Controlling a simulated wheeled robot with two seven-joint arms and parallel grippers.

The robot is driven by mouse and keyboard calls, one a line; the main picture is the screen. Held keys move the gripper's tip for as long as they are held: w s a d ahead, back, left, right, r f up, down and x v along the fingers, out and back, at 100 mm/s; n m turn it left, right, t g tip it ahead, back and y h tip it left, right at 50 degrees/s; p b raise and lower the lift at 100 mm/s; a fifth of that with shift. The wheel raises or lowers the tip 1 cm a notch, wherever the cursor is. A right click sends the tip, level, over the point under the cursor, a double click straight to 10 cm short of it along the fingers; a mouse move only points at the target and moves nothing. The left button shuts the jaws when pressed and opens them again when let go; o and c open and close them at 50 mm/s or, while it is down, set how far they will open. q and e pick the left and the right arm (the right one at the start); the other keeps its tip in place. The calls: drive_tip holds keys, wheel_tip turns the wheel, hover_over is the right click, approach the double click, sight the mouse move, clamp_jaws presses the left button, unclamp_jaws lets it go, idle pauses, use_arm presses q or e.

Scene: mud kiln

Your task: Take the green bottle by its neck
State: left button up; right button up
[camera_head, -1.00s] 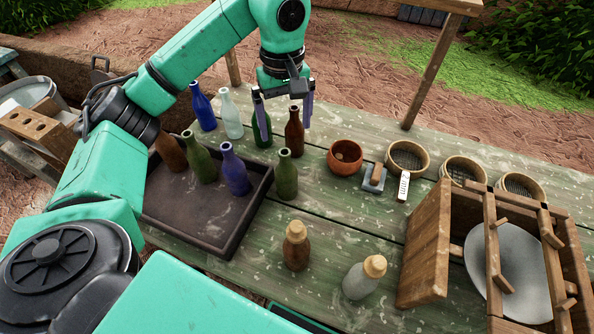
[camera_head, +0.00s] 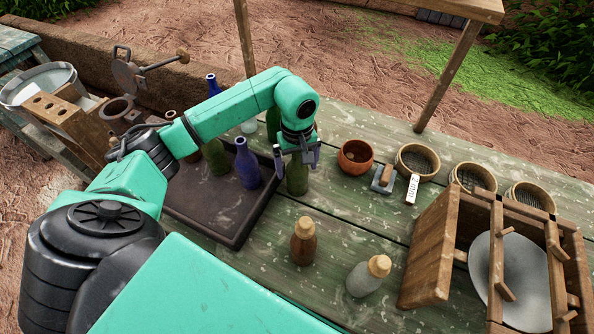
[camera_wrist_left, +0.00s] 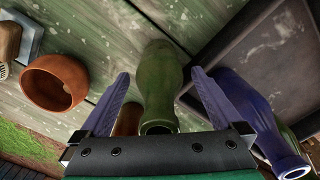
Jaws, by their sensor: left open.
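A green bottle (camera_head: 297,184) stands upright on the table, just right of the dark tray. My left gripper (camera_head: 298,160) is open above and around its top, which the gripper hides in the head view. In the left wrist view the green bottle (camera_wrist_left: 160,82) lies between the two spread fingers of the left gripper (camera_wrist_left: 160,76), its open mouth toward the palm. I see gaps between the neck and both fingers. Another green bottle (camera_head: 215,158) stands in the tray, and a darker green one (camera_head: 273,122) is partly hidden behind the arm. My right gripper is not in view.
The dark tray (camera_head: 222,222) also holds a blue bottle (camera_head: 247,165), close to the left gripper. An orange-brown bowl (camera_head: 355,157) stands to the right. Two cork-topped bottles, brown (camera_head: 303,243) and grey (camera_head: 366,278), stand nearer me. The table between them is clear.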

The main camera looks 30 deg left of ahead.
use_arm(q)
drive_tip(key=c, duration=1.4)
